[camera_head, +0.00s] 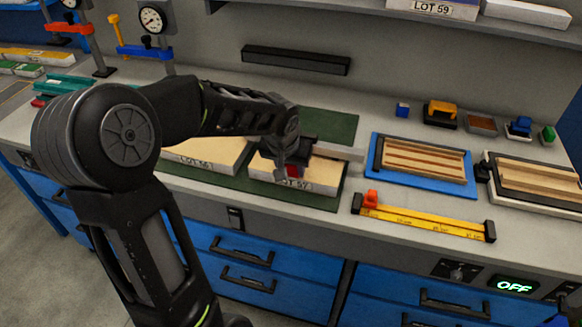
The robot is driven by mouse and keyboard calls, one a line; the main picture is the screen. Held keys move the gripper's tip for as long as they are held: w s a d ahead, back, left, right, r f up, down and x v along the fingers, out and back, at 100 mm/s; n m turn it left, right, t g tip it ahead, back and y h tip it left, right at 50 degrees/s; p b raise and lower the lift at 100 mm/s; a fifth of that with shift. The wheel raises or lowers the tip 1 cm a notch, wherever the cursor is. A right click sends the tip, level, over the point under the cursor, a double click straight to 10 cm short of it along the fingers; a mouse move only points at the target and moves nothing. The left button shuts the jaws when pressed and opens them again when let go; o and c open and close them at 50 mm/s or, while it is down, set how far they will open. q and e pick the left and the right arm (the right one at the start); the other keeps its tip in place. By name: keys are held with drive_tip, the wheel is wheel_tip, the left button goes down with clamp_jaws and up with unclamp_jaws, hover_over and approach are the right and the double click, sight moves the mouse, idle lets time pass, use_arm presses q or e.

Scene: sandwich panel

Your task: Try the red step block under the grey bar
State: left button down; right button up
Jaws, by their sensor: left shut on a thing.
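My left gripper (292,176) is over the front of the panel marked LOT 57 (322,178). It is shut on a small red block (293,171), likely the red step block, mostly hidden by the fingers. A light grey bar (338,151) lies just behind and to the right of the gripper, above the panel's far part. Its left part is hidden by the gripper. I cannot tell whether the red block touches the bar or is under it. My right gripper is not in view.
A panel marked LOT 56 (206,152) lies to the left on the green mat (335,126). A blue tray (373,170) with wooden strips is to the right. A yellow rule (424,222) with a red slider lies near the front edge. Dial gauges (153,20) stand back left.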

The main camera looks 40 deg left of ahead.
use_arm(q)
drive_tip(key=shift+w+a, duration=0.2)
drive_tip(key=shift+w, duration=0.35)
idle(0.9)
drive_tip(key=shift+s, duration=0.15)
idle(0.7)
drive_tip(key=shift+s+d+b, duration=0.2)
drive_tip(key=shift+s+b, duration=0.05)
drive_tip(key=shift+s, duration=0.35)
drive_tip(key=shift+s+d+b, duration=0.2)
drive_tip(key=shift+s+b, duration=0.05)
drive_tip(key=shift+s, duration=0.3)
drive_tip(key=shift+s+d, duration=0.1)
drive_tip(key=shift+s, duration=0.05)
wheel_tip(320, 180, up, 7)
drive_tip(key=p, duration=0.4)
idle(0.6)
